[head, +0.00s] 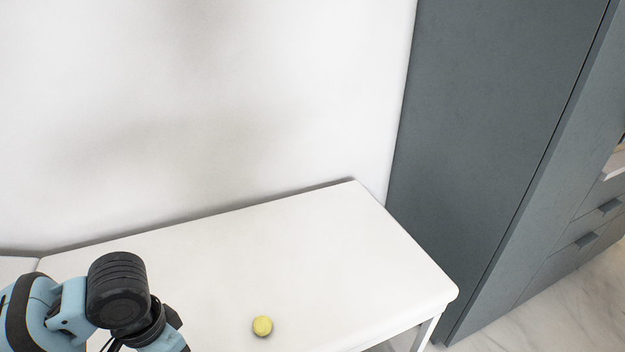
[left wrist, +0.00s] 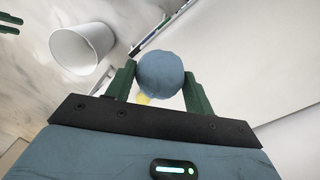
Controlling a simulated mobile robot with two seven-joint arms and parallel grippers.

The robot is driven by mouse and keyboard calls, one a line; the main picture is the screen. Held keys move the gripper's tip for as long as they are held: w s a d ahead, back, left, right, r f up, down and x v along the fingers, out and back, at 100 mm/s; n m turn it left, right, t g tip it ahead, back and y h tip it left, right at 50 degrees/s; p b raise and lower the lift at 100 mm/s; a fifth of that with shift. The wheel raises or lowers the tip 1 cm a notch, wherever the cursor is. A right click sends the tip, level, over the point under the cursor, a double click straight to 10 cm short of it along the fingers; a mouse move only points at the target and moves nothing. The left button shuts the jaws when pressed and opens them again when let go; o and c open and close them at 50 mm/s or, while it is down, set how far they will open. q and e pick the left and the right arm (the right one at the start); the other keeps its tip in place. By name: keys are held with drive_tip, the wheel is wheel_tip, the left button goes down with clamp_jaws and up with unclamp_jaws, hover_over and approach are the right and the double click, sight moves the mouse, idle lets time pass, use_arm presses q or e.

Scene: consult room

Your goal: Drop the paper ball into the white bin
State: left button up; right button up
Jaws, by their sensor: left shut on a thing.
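My left gripper (left wrist: 160,82) is shut on a round blue-grey ball with a creased surface, which I take as the paper ball (left wrist: 160,74). The ball sits between the two green fingers in the left wrist view. The white bin (left wrist: 82,52) is in the upper left of that view, on the marbled floor, apart from the ball; its open mouth shows. In the head view my left arm comes in at the lower left, and its fingers and the ball are out of frame. Two green bars at the wrist view's left edge look like my right gripper's fingers (left wrist: 9,23), cut off.
A small yellow ball (head: 262,326) lies on the white table (head: 330,250) in the head view. A grey cabinet (head: 480,130) with drawers stands to the right, and a white wall is behind the table. The rest of the visible tabletop is clear.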

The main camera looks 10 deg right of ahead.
use_arm(q)
drive_tip(key=r+n, duration=0.1)
drive_tip(key=n, duration=0.1)
drive_tip(key=a+r+n, duration=0.1)
drive_tip(key=r+n, duration=0.1)
drive_tip(key=n, duration=0.1)
drive_tip(key=s+a+r+n, duration=0.1)
drive_tip(key=r+n, duration=0.1)
drive_tip(key=shift+s+a+r+n, duration=0.1)
drive_tip(key=shift+r+n, duration=0.1)
drive_tip(key=shift+n, duration=0.2)
